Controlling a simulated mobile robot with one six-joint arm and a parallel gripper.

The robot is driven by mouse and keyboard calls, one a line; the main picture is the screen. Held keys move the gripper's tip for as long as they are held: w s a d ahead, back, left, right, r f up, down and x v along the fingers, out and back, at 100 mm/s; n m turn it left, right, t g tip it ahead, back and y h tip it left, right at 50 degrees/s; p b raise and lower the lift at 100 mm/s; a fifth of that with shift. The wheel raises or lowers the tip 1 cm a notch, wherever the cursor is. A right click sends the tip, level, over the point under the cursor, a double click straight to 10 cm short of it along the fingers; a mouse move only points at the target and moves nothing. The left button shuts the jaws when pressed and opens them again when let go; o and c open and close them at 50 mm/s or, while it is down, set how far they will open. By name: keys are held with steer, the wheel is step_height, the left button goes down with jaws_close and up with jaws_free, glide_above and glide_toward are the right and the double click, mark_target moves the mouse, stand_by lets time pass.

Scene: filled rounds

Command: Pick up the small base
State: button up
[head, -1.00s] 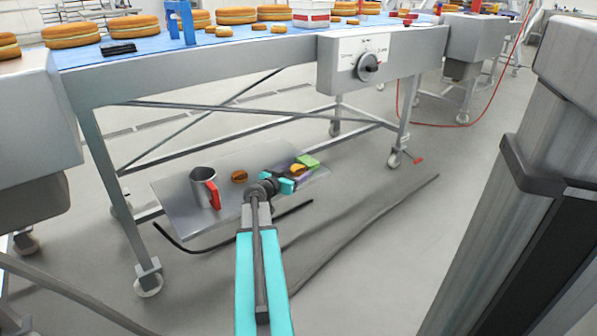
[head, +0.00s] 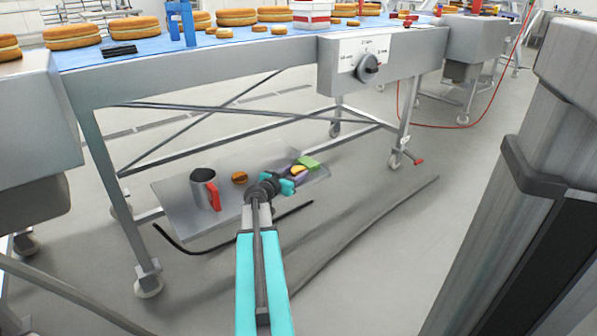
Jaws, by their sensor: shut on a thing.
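My gripper (head: 288,183), with teal fingers, is over the right part of the grey lower shelf (head: 170,196) under the conveyor. It is shut on the small base (head: 297,170), a small yellow-orange piece that shows just past the fingertips. The fingers and wrist hide part of it. I cannot tell whether it touches the shelf.
A green piece (head: 309,162) lies close beyond the fingers. A small brown round (head: 239,178) and a steel jug (head: 203,186) with a red handle stand left of my gripper. The conveyor (head: 230,62) with several rounds runs above. Its frame legs stand around the shelf.

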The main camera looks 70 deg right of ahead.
mark_target(295, 173)
steer(key=shift+r+p, duration=0.45)
steer(key=shift+r, duration=0.35)
step_height(295, 173, up, 2)
steer(key=shift+r+p, duration=0.1)
steer(key=shift+p, duration=0.45)
steer(key=s+d+r+p, duration=0.1)
steer(key=s+d+p, duration=0.1)
steer(key=s, duration=1.3)
steer(key=shift+s+d+p, duration=0.35)
steer(key=shift+s+p, duration=0.05)
steer(key=shift+p, duration=0.05)
